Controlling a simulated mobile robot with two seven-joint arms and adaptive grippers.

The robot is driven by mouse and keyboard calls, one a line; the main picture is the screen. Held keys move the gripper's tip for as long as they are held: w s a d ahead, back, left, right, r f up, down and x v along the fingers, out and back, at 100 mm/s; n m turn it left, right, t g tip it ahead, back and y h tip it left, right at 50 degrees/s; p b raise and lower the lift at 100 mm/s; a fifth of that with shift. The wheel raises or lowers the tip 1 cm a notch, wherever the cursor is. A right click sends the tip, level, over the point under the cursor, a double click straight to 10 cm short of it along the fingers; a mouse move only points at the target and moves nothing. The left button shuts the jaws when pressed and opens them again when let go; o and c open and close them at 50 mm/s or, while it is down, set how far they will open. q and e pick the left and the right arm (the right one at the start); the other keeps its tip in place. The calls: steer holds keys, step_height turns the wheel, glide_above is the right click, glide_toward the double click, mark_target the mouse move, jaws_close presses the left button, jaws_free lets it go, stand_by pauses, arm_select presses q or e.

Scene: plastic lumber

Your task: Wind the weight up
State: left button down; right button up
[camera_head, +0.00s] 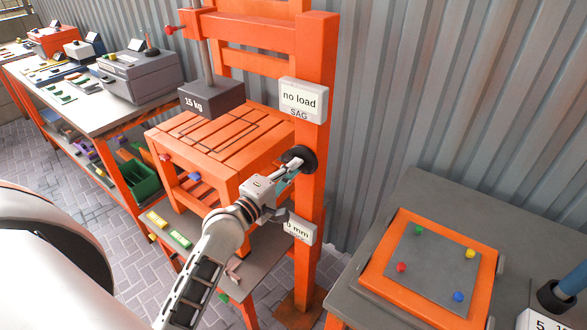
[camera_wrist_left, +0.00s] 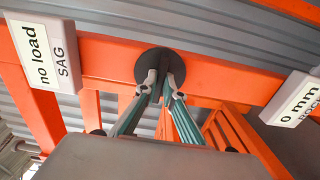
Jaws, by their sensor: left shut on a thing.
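The dark grey weight (camera_head: 211,97), marked 15 kg, hangs on a rod above the orange slatted platform (camera_head: 255,128) of the test frame. A round black crank disc (camera_head: 308,153) is mounted on the orange post (camera_head: 316,60); it also shows in the left wrist view (camera_wrist_left: 153,58). My left gripper (camera_head: 297,165) is at the disc, and its fingertips (camera_wrist_left: 160,82) are closed together in front of it. What they grip is hidden, apparently a small handle on the disc. My right gripper is out of view.
A "no load SAG" sign (camera_head: 302,99) and a "0 mm" sign (camera_head: 299,228) sit on the post above and below the disc. A grey table (camera_head: 430,195) with an orange-framed board (camera_head: 384,283) stands at right. A workbench (camera_head: 85,112) with boxes stands at left.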

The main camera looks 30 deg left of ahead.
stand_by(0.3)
arm_select(q)
steer(key=c, duration=2.2)
jaws_free()
steer(key=shift+o, duration=0.2)
steer(key=shift+s, duration=0.1)
steer(key=s+a, duration=0.1)
steer(key=s, duration=1)
steer(key=shift+s+a, duration=0.35)
steer(key=shift+s, duration=0.05)
